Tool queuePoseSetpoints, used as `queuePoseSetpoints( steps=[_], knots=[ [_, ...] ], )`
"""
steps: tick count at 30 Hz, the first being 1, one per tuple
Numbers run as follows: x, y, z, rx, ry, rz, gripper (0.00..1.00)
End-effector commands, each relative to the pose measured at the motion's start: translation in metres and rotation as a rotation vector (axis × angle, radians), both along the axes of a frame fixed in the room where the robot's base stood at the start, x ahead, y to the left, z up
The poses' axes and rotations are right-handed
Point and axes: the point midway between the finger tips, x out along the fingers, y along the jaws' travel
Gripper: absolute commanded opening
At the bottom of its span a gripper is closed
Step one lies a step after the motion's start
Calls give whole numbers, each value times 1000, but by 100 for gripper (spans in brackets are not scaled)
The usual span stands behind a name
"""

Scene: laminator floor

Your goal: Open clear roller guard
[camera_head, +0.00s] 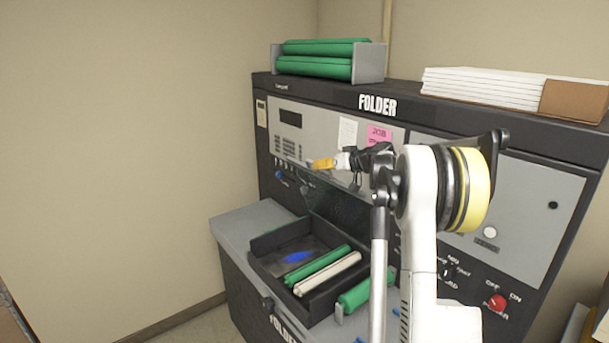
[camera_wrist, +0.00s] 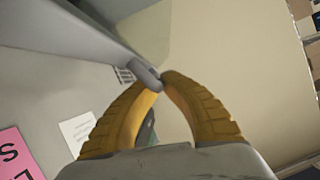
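A dark, see-through panel that looks like the clear roller guard (camera_head: 335,215) sits in the folder's front opening, above the tray. Its lower part is partly hidden by my arm. My gripper (camera_head: 316,164), with yellow fingers, is in front of the grey control face, above and left of that panel. In the wrist view, the yellow fingertips (camera_wrist: 161,82) curve in close together at the rounded end of a grey bar (camera_wrist: 142,72). I cannot tell whether they clasp the bar or only lie beside it. A dark green thing shows between the fingers.
A black tray (camera_head: 262,262) holding green and cream rollers sits on the grey ledge below. Green rollers in a grey rack (camera_head: 370,62) and a paper stack (camera_head: 480,88) are on top. A red knob (camera_head: 497,302) is at lower right. The left is clear floor and wall.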

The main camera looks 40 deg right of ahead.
Motion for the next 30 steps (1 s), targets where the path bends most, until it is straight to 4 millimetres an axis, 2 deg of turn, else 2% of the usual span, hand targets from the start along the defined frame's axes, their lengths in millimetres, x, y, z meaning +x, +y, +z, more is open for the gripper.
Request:
queuePoseSetpoints(
  steps=[1,3,9,23,26,27,30],
  knots=[
    [0,-11,4,20,2,-3,0],
    [0,-20,6,49,3,-2,0],
    [1,-35,10,97,5,-1,0],
    [1,-40,10,110,7,-1,0],
    [1,-40,10,110,7,-1,27],
    [1,-40,10,110,6,-1,32],
    [1,-39,11,110,6,-1,32]
  ],
)
